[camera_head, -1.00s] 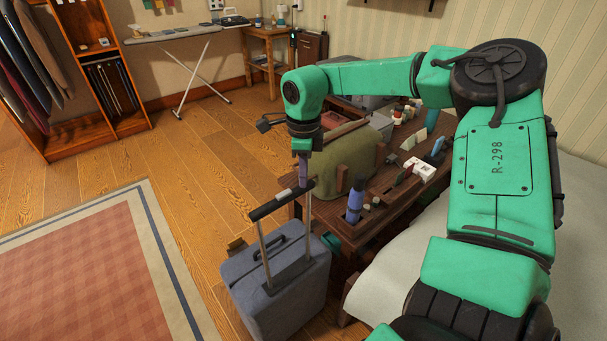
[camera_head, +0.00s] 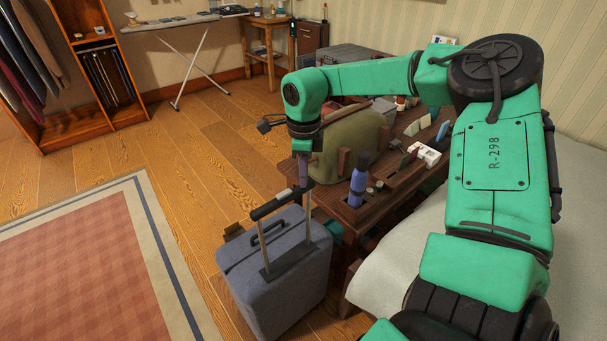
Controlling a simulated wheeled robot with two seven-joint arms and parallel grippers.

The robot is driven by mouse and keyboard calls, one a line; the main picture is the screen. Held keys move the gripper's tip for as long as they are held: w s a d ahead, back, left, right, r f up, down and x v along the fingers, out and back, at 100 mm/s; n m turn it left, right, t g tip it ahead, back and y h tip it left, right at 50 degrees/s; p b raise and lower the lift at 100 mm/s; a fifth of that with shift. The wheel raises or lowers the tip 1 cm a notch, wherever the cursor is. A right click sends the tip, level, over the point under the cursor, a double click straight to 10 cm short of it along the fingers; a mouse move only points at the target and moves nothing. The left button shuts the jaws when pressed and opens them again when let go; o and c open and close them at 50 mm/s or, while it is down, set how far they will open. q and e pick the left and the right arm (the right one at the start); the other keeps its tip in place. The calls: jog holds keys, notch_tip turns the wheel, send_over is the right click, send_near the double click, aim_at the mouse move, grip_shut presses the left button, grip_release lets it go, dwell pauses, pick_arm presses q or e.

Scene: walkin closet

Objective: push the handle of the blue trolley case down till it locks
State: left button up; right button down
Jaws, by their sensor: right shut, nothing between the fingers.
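The blue trolley case (camera_head: 290,285) stands upright on the floor in the lower middle of the head view. Its pull handle is still partly raised: two metal rods come up from the top, with a dark grip bar (camera_head: 270,208) across them. My right gripper (camera_head: 303,183) points down at the right end of the grip bar and appears to touch it from above. Its fingers are shut with nothing between them. The fingertips are small here, so the exact contact is hard to see. My left gripper is out of view.
A wooden bench (camera_head: 372,207) with an olive bag (camera_head: 350,150), a blue bottle (camera_head: 358,184) and small items stands close behind and right of the case. A pale bed or bench (camera_head: 400,265) lies right. Floor and a checked rug (camera_head: 95,265) are open on the left.

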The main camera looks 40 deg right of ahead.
aim_at(304, 190)
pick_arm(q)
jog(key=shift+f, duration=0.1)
pick_arm(e)
jog(key=shift+f, duration=0.1)
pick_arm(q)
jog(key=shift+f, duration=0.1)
pick_arm(e)
jog(key=shift+f, duration=0.1)
